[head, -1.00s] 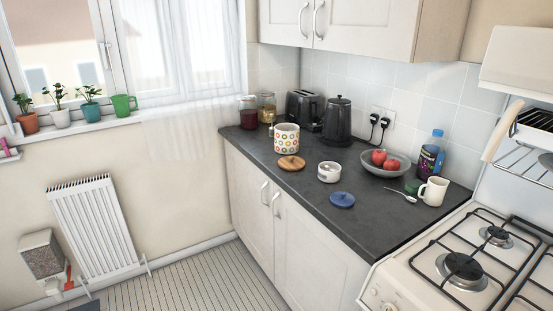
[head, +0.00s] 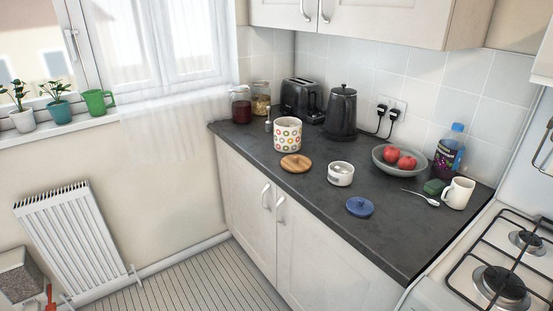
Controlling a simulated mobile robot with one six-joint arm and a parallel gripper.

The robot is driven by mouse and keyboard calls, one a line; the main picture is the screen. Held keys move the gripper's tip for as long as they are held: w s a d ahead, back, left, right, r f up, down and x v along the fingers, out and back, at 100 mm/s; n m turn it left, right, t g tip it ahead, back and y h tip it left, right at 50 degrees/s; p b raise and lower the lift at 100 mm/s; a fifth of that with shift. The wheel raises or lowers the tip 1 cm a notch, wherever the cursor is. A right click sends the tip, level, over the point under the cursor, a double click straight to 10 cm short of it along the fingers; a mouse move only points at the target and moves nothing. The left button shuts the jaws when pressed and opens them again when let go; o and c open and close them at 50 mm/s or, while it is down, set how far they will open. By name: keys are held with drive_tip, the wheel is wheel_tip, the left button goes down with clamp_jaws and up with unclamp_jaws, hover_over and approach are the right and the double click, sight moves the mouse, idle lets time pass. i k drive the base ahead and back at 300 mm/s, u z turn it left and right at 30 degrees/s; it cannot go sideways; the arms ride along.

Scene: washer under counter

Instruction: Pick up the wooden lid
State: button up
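The wooden lid (head: 296,163) is a round, light-brown disc with a small knob on top. It lies flat on the dark countertop (head: 330,210), close to the front edge. A white canister with coloured rings (head: 287,134) stands just behind it, and a small white pot (head: 340,173) stands to its right. Nothing covers the lid. My gripper is not in view.
A blue lid (head: 360,207) lies near the front edge. A bowl of red fruit (head: 399,160), a spoon (head: 420,198), a white mug (head: 458,193) and a bottle (head: 449,150) are on the right. A black kettle (head: 342,112) and toaster (head: 302,100) stand behind. The floor (head: 190,285) in front is clear.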

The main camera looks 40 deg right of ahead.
sight(295, 164)
drive_tip(key=u, duration=0.45)
drive_tip(key=i, duration=1)
drive_tip(key=u, duration=0.3)
